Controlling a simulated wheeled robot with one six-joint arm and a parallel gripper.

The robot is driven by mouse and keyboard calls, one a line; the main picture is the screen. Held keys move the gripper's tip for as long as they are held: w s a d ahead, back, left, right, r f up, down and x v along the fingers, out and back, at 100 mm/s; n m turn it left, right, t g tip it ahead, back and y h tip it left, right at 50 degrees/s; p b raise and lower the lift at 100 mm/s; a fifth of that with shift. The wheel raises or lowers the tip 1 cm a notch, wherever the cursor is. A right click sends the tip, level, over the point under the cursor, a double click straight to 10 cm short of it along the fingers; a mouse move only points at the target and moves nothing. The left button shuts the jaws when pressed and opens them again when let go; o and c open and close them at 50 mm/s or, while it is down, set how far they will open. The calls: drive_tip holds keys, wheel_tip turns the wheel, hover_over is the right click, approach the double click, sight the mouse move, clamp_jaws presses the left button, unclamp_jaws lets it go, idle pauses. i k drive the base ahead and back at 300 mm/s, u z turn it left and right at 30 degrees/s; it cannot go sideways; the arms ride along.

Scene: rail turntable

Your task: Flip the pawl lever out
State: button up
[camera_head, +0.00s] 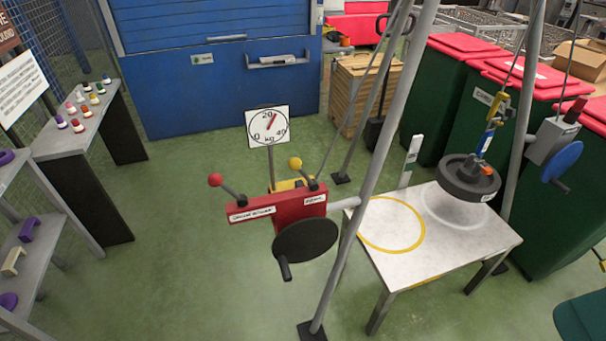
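A red winch box (278,207) is fixed to a grey tripod leg, left of the white table. It carries two short dark levers. One ends in a red ball knob (215,180) at the left, above a longer white label. The other ends in a yellow ball knob (295,163) near the right end, above a shorter label. Both levers tilt up and to the left. The labels are too small to read surely, so I cannot tell which lever is the pawl. A black crank disc (305,240) with a handle is on the box's front. My gripper is not in view.
A white table (440,260) bears a yellow ring; a dark round weight (469,178) hangs above it from a hook. Tripod legs (385,140) rise close to the winch. A dial (268,127) stands behind it. Green floor is clear left and in front.

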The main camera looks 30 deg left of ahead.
sight(294, 164)
drive_tip(key=u, duration=0.95)
drive_tip(key=k, duration=0.35)
drive_tip(key=u, duration=0.7)
drive_tip(key=i, duration=0.4)
drive_tip(key=z, duration=0.15)
drive_tip(key=k, duration=0.65)
drive_tip(key=u, duration=0.5)
drive_tip(key=i, duration=1.15)
drive_tip(key=z, duration=0.55)
